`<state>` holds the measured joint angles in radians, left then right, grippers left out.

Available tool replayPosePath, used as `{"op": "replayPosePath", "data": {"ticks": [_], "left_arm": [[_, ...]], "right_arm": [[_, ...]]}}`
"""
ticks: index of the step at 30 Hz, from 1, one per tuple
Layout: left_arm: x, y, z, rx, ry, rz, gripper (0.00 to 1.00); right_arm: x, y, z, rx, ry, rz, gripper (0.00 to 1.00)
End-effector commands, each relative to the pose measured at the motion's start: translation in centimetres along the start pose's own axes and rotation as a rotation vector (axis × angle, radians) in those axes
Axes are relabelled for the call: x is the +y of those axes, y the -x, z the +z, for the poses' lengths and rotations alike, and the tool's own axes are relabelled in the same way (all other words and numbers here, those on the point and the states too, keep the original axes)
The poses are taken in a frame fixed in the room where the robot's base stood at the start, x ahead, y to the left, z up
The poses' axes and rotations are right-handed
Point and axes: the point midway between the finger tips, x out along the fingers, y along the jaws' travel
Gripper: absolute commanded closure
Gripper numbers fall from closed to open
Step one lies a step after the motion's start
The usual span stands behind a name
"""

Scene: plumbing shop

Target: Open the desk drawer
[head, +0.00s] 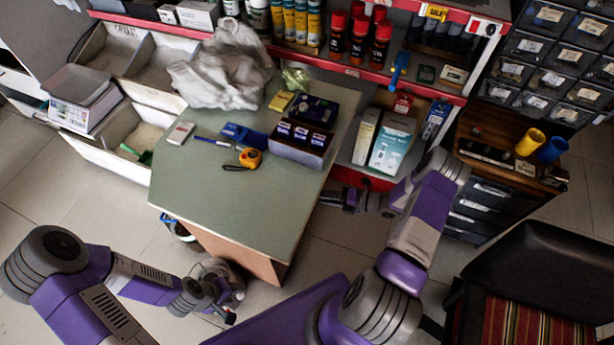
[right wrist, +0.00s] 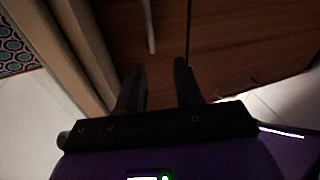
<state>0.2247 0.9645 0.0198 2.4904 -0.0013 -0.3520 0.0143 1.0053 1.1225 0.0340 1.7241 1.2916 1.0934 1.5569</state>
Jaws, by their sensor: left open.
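The desk (head: 215,190) has a green top and stands in the middle of the head view; its drawer side is hidden there. In the right wrist view, a brown wooden front (right wrist: 230,45) with a dark vertical gap fills the upper part. A pale bar-like handle (right wrist: 149,25) is on it, ahead of my right gripper (right wrist: 160,72). That gripper's fingers are apart with nothing between them, short of the handle. In the head view my right gripper (head: 340,200) is beside the desk's right edge. My left gripper (head: 226,308) is open and low, at the desk's near left side.
The desk carries a crumpled bag (head: 225,75), a tape measure (head: 249,158) and a box (head: 300,143). A red-edged shelf (head: 370,70) stands behind my right gripper. A dark chair (head: 530,280) and drawer cabinet (head: 485,205) are at right. Floor tiles are clear at left.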

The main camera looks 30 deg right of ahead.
Motion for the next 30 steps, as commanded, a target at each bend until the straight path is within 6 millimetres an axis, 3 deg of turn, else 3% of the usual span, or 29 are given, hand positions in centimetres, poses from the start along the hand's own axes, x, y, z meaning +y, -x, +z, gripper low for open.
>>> {"op": "replayPosePath", "data": {"ticks": [2, 5, 18, 30], "left_arm": [[0.0, 0.0, 0.0, 0.000, 0.000, 0.000, 0.57], [-0.1, -0.2, 0.0, 0.000, 0.000, 0.000, 0.57], [-0.5, -1.3, 0.0, 0.000, 0.000, 0.000, 0.57], [-0.5, -1.4, -0.1, 0.000, 0.000, 0.000, 0.57]], "right_arm": [[0.0, 1.0, 1.6, -0.066, -0.062, 0.035, 0.65], [0.1, 1.0, 2.4, -0.095, -0.094, 0.056, 0.65], [0.5, -5.2, 3.0, -0.093, -0.093, 0.057, 0.65], [0.6, -6.0, 3.0, -0.092, -0.093, 0.055, 0.67]]}}
